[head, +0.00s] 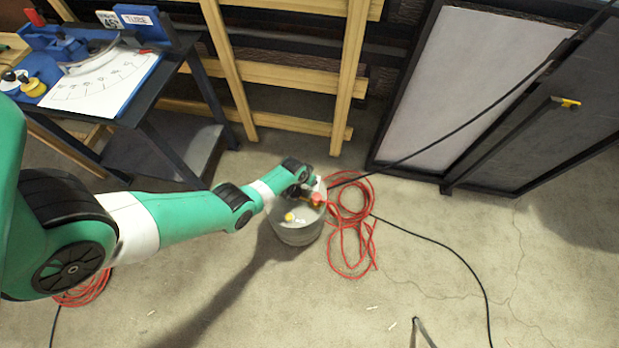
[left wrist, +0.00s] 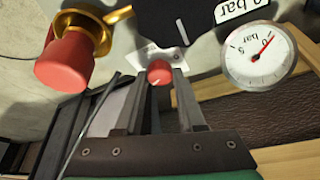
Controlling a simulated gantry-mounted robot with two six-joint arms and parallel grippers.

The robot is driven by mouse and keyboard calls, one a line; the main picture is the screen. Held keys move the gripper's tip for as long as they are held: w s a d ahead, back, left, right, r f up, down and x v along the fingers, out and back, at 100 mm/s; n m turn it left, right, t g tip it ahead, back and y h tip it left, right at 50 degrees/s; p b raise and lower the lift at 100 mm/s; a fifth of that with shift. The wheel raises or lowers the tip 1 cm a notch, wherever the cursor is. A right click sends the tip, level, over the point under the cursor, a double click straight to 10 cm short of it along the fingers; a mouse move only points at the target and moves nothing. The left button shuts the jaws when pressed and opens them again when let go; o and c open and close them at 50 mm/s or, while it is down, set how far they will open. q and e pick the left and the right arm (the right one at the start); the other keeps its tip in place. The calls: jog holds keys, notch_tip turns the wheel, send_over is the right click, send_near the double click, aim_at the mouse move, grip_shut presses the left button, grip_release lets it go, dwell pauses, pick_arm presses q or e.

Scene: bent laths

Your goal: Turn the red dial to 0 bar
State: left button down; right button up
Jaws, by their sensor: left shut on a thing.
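My left gripper (left wrist: 158,82) is shut on a small red dial (left wrist: 159,71), which shows between its fingertips in the left wrist view. A light mark shows on the dial's face. A round white gauge (left wrist: 250,65) with a red needle is to the right of it. A white label (left wrist: 240,9) reading "0 bar" is at the top edge, partly cut off. In the head view my left gripper (head: 303,188) reaches to the top of a grey cylindrical tank (head: 297,233) on the floor; the small dial cannot be made out there. My right gripper is not in view.
A larger red knob (left wrist: 62,62) on a brass fitting is left of the dial. A red hose (head: 345,252) lies coiled beside the tank, with a black cable (head: 440,244) nearby. A workbench (head: 150,98) and wooden rack (head: 285,76) stand behind. Front floor is mostly clear.

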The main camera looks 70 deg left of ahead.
pick_arm(q)
jog(key=shift+d+f+n+y, duration=0.1)
jog(key=shift+n+y, duration=0.2)
jog(key=shift+n, duration=0.6)
jog(key=n+b, duration=0.1)
jog(key=n, duration=0.1)
jog(key=n+g+b, duration=0.1)
jog(key=shift+w+d+n+g+y, duration=0.1)
jog(key=shift+w+n+g+y, duration=0.05)
jog(key=shift+n+g+y, duration=0.2)
jog(key=n+g, duration=0.1)
jog(key=n, duration=0.2)
jog(key=shift+y+b, duration=0.25)
jog(key=shift+b, duration=0.05)
jog(key=shift+w+n+g+b, duration=0.1)
jog(key=shift+n+g+b, duration=0.35)
jog(key=shift+n, duration=0.8)
jog(key=c, duration=0.5)
grip_release()
